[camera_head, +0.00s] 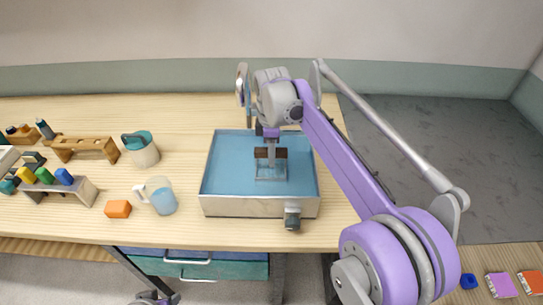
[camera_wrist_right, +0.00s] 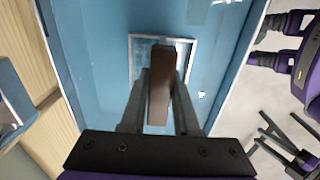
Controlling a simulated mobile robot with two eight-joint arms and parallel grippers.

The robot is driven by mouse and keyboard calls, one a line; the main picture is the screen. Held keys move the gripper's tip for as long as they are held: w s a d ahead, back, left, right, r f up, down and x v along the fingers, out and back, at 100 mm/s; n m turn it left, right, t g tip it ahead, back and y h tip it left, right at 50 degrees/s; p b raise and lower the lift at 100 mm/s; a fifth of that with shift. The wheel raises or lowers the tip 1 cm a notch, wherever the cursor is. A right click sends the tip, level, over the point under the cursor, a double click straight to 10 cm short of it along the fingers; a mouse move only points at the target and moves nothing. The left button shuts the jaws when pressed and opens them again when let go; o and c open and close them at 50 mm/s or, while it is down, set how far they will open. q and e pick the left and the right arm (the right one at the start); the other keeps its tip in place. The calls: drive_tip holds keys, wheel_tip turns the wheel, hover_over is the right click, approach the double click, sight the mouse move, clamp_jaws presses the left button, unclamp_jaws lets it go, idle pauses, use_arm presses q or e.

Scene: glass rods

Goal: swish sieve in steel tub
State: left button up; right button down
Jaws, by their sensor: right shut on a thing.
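The sieve (camera_head: 270,172) is a square frame with a brown upright handle. My right gripper (camera_head: 270,146) reaches down over the tub and is shut on the handle. In the right wrist view, the fingers (camera_wrist_right: 160,100) grip the brown handle, and the square mesh frame (camera_wrist_right: 148,50) lies inside the tub walls. How deep the sieve sits in the water is hard to judge. My left gripper (camera_head: 155,298) shows only partly at the bottom edge, and its jaws are unclear.
A clear mug (camera_head: 163,198) and an orange block (camera_head: 118,209) stand left of the tub. A teal-topped pitcher (camera_head: 142,150) is behind them. Wooden racks (camera_head: 85,147) with coloured pieces stand further left. A dark valve (camera_head: 292,217) juts from the tub's front wall.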

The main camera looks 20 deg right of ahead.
wheel_tip(320, 180, up, 8)
drive_tip(key=p, duration=0.4)
drive_tip(key=shift+f, duration=0.25)
use_arm(q)
drive_tip(key=r, duration=0.2)
drive_tip(key=w+r, duration=0.1)
drive_tip(key=r, duration=0.2)
drive_tip(key=shift+w+r, duration=0.35)
drive_tip(key=shift+w, duration=0.05)
use_arm(e)
drive_tip(key=shift+f, duration=0.1)
use_arm(q)
drive_tip(key=shift+s, duration=0.1)
use_arm(e)
wheel_tip(320, 180, up, 4)
drive_tip(key=shift+r+p, duration=0.15)
drive_tip(key=shift+p, duration=1)
use_arm(q)
drive_tip(key=shift+t, duration=0.3)
drive_tip(key=r, duration=0.1)
drive_tip(key=w+r, duration=0.2)
drive_tip(key=shift+r, duration=0.4)
use_arm(e)
drive_tip(key=shift+w+r, duration=0.1)
drive_tip(key=shift+r, duration=0.3)
use_arm(q)
drive_tip(key=shift+s, duration=0.2)
use_arm(e)
drive_tip(key=shift+s, duration=0.2)
